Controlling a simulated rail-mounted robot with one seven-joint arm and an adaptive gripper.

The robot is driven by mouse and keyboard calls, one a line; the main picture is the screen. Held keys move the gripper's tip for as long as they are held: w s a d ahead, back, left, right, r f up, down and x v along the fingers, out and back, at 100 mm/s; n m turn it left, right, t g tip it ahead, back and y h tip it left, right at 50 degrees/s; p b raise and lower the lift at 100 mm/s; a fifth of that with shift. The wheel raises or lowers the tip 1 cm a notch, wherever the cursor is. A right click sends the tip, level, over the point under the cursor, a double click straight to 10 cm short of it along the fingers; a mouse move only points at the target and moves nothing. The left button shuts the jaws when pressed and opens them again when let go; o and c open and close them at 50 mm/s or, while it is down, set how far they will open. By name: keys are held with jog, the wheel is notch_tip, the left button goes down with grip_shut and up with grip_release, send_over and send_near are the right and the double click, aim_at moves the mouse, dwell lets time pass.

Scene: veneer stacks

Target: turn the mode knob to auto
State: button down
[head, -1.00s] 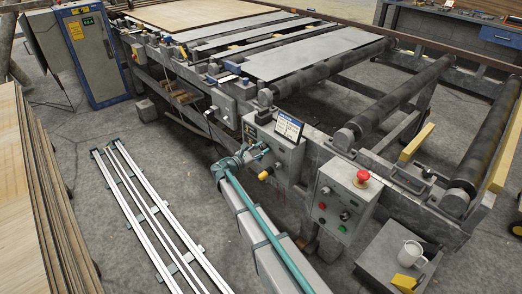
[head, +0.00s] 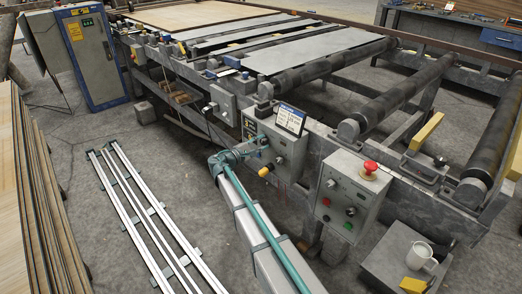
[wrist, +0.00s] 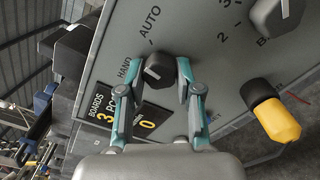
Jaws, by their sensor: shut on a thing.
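The mode knob (wrist: 158,71) is small and black, on a grey panel in the wrist view. The word HAND is printed to its left and AUTO above it. A pale mark shows on the knob's face, but I cannot tell clearly which word it points at. My gripper (wrist: 163,72) has its teal fingertips closed on opposite sides of the knob. In the head view my gripper (head: 262,140) reaches the front of the grey control box (head: 290,158), and the knob is hidden or too small to make out there.
A yellow-tipped black control (wrist: 277,118) sticks out right of my fingers, and a larger grey knob (wrist: 277,16) sits above it. A display (wrist: 125,118) lies behind my left finger. In the head view, a box with a red button (head: 370,167) stands to the right.

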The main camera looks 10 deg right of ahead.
jog(key=m+b, duration=0.3)
jog(key=shift+f+m+b, duration=0.15)
jog(key=shift+m+b, duration=0.9)
jog(key=shift+m, duration=0.15)
jog(key=shift+r, duration=0.2)
jog(key=c, duration=0.8)
grip_release()
jog(key=shift+o, duration=0.2)
jog(key=shift+a, duration=0.1)
jog(key=v, duration=1.1)
jog(key=shift+s+a, duration=0.2)
jog(key=shift+a, duration=0.15)
